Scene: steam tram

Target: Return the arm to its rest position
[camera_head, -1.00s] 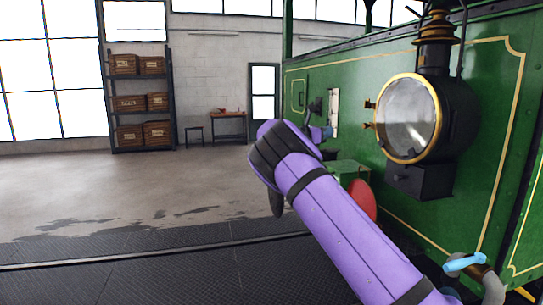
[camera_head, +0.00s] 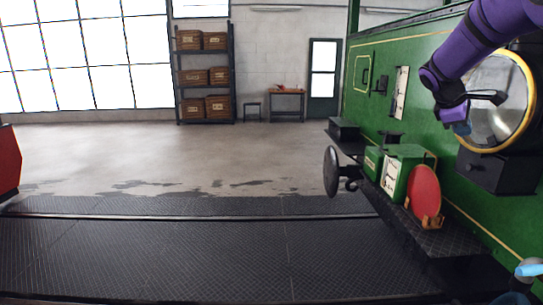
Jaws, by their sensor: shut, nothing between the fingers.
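My purple arm (camera_head: 485,45) enters from the top right in the head view and bends at a dark wrist joint. My gripper (camera_head: 499,97) is at its end, small and dark, in front of the round glass of the lamp (camera_head: 500,85). It is shut and empty. I cannot tell whether it touches the lamp or stands clear of it.
The green tram side (camera_head: 420,85) fills the right. A dark ledge (camera_head: 450,238) carries a green box (camera_head: 400,170) and a red disc (camera_head: 424,190); a round black buffer (camera_head: 331,171) sticks out. A shelf (camera_head: 206,97) with crates stands behind. The floor left is open.

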